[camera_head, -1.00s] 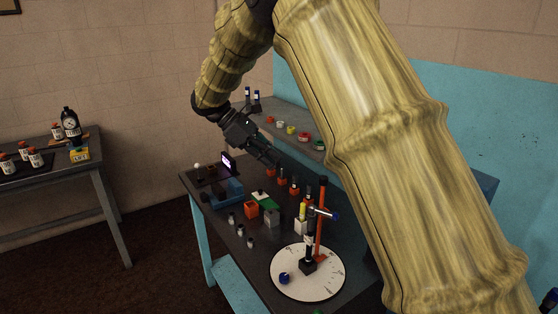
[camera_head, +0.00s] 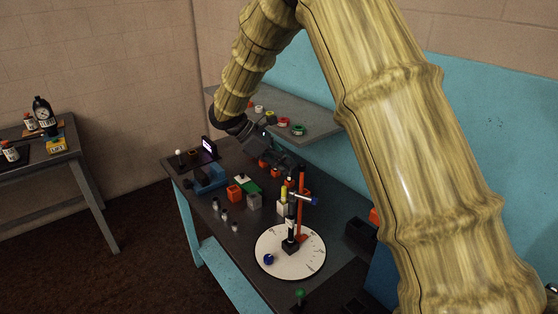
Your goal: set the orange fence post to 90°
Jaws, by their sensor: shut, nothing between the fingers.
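The orange fence post (camera_head: 302,208) stands upright at the far right part of a round white dial (camera_head: 276,269) with dark marks along its right edge. A black upright (camera_head: 290,240) with a white label stands beside the post near the dial's middle. A blue ball (camera_head: 269,259) sits on the dial's left part. My gripper (camera_head: 294,169) is shut and empty, behind and above the post in the picture. Its fingertips are small and dark, and I cannot tell their gap to the post.
Orange and grey blocks (camera_head: 235,193), a blue holder (camera_head: 208,182) and small silver pegs (camera_head: 224,215) stand left of the dial on the dark table. A shelf (camera_head: 325,121) with coloured rings is behind. A black bin (camera_head: 360,236) stands right. A green knob (camera_head: 299,294) is in front.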

